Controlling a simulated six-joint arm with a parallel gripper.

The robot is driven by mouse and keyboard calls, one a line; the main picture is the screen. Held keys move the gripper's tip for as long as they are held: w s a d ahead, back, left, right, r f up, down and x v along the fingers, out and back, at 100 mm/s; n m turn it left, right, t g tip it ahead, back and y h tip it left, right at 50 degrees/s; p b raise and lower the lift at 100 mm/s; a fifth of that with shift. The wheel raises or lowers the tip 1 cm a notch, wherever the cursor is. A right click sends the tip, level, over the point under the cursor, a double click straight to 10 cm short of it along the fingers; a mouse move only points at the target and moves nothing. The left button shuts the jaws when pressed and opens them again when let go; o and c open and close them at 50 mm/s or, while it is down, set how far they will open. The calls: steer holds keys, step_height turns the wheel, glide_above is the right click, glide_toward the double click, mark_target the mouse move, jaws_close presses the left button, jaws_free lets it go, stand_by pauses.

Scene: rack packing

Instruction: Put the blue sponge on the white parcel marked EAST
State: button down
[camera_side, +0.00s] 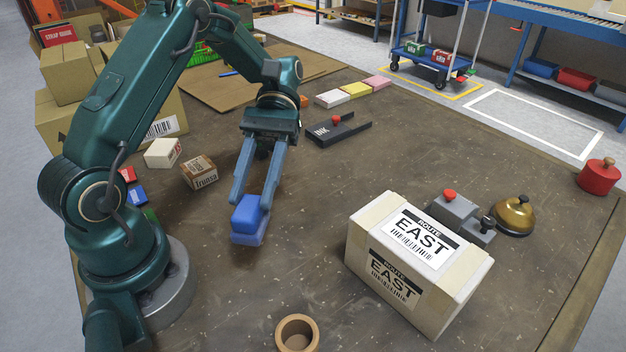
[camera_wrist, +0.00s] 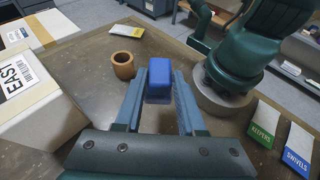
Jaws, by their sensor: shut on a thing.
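My gripper (camera_side: 252,204) points down over the left half of the table and is shut on the blue sponge (camera_side: 248,219). The sponge also shows between the fingertips in the wrist view (camera_wrist: 158,76). It is low over the table; I cannot tell whether it touches the surface. The white parcel marked EAST (camera_side: 359,249) stands to the right of my gripper in the side view, apart from it, with EAST labels on its top and front. In the wrist view the parcel (camera_wrist: 50,119) is at the left edge, partly cut off. Its top is bare of objects.
A tan cup (camera_side: 297,334) stands at the front. A black INK tray (camera_side: 338,131) and small boxes (camera_side: 199,172) lie farther back. The table between sponge and parcel is clear.

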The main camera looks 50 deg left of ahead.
steer(key=w+d+r+n+t+h, duration=0.2)
steer(key=w+r+n+t, duration=0.3)
steer(key=w+r, duration=0.15)
steer(key=w+d+r+n+t+h, duration=0.2)
steer(key=w+r+n+t+h, duration=0.1)
steer(key=w+r+n+t, duration=0.25)
steer(key=m, duration=0.1)
glide_above(402, 224)
steer(key=shift+g+y, duration=0.3)
steer(key=shift+g, duration=0.05)
step_height(402, 224, down, 6)
steer(key=shift+r, duration=0.1)
steer(key=shift+f, duration=2)
steer(key=c, duration=0.5)
jaws_free()
steer(key=shift+f, duration=0.1)
